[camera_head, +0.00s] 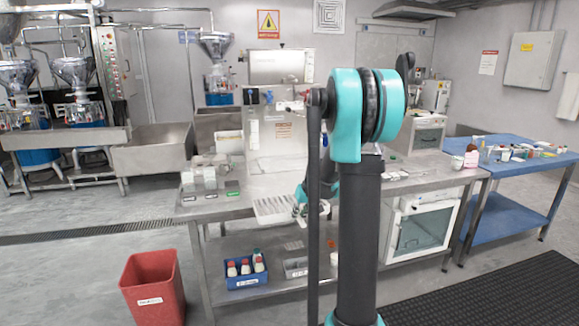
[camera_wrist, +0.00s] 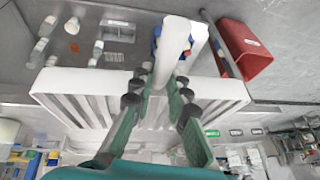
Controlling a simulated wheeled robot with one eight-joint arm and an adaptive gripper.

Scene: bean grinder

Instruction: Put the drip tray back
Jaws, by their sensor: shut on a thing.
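The drip tray (camera_head: 272,210) is a white slotted tray at the front edge of the steel table in the head view. My gripper (camera_head: 300,212) is at its right end, partly hidden by my arm. In the wrist view, the fingers of my gripper (camera_wrist: 158,92) are closed around a white upright part of the drip tray (camera_wrist: 65,82), whose slots spread on both sides. The steel bean grinder (camera_head: 278,140) stands farther back on the table, partly behind my arm. Whether the tray touches the table cannot be told.
The steel table (camera_head: 245,186) bears small containers (camera_head: 205,174) at its left. A blue crate of bottles (camera_head: 246,270) is on the lower shelf. A red bin (camera_head: 152,285) stands on the floor at left. A blue table (camera_head: 510,155) with small items is at right.

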